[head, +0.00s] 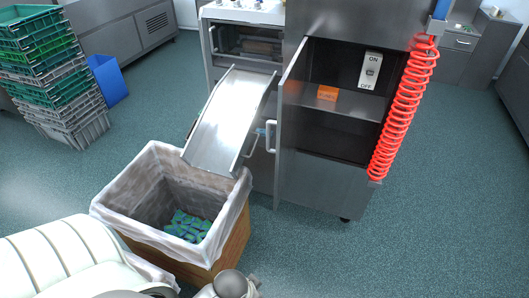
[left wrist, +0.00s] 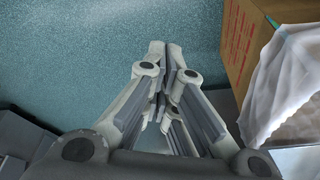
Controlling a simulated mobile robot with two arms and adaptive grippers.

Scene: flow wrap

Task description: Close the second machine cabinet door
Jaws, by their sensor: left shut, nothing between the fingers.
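The machine cabinet (head: 325,185) stands right of centre in the head view. Its grey metal door (head: 292,84) stands open, swung out toward me and seen nearly edge-on. A handle (head: 270,136) shows on the door's left side. The open cabinet shows a shelf with an orange block (head: 327,93) and a white ON/OFF switch (head: 370,70). In the left wrist view my left gripper (left wrist: 165,52) is shut and empty, above the floor and left of a cardboard box (left wrist: 262,45). It is away from the door. My right gripper is out of view.
A metal chute (head: 228,115) slopes down to a lined box (head: 235,240) holding blue-green packets, left of the door. A red coiled hose (head: 403,105) hangs at the cabinet's right. Stacked crates (head: 48,70) stand at far left. Floor (head: 440,210) at right is clear.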

